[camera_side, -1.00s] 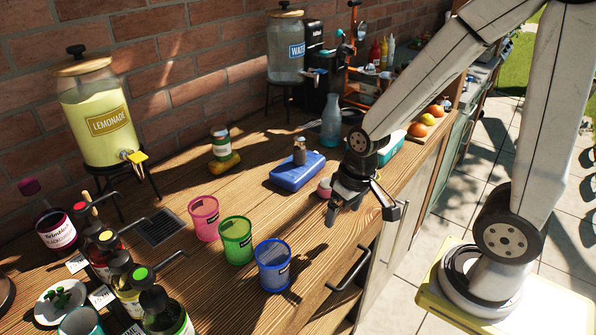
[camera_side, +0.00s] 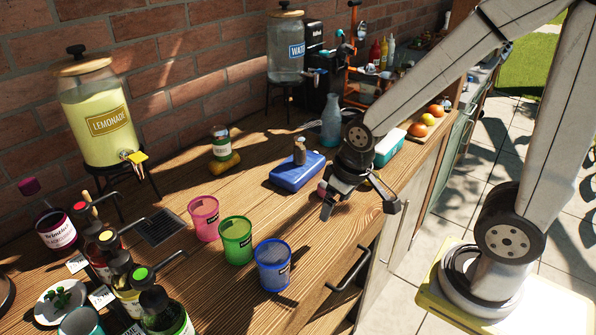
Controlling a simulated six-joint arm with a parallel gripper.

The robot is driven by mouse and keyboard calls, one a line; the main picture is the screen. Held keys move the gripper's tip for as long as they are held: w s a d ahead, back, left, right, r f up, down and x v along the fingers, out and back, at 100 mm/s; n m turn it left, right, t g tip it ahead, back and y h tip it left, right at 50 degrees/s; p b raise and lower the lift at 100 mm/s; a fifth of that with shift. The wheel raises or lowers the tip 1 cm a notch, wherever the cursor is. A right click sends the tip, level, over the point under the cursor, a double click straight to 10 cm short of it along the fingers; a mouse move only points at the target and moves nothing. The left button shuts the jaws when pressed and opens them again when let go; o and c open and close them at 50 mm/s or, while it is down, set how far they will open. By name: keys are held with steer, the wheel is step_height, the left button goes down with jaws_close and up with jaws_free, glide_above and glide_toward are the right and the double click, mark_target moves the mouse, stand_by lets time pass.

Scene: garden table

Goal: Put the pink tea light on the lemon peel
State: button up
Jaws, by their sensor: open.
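A small pink object (camera_side: 322,187), which looks like the pink tea light, is on the wooden table just left of my gripper and is partly hidden by it. My gripper (camera_side: 360,205) is open, with its fingers spread and nothing seen between them. A yellow strip (camera_side: 381,190) shows just right of and behind my gripper, mostly covered by it; I cannot tell if it is the lemon peel. Another yellow piece (camera_side: 224,164) lies under a small labelled jar (camera_side: 221,142) farther left.
Pink (camera_side: 203,219), green (camera_side: 236,240) and blue (camera_side: 273,266) cups stand in front.

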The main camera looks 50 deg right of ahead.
steer(key=w+d+r+m+t+y, duration=0.25)
steer(key=d+m+t+y, duration=0.2)
steer(key=d+m, duration=0.7)
steer(key=w+d+r+m+t+y, duration=0.1)
steer(key=w+d+m+t+y, duration=0.35)
steer(key=m, duration=1.15)
steer(key=f, duration=0.3)
steer(key=f+g, duration=0.1)
steer(key=f, duration=0.2)
steer(key=d+f+g, duration=0.1)
steer(key=f, duration=0.2)
steer(key=shift+s+f+n+y, duration=0.1)
steer(key=shift+f+n+y, duration=0.1)
steer(key=shift+n+y, duration=0.1)
steer(key=shift+f, duration=0.6)
steer(key=shift+x, duration=1.35)
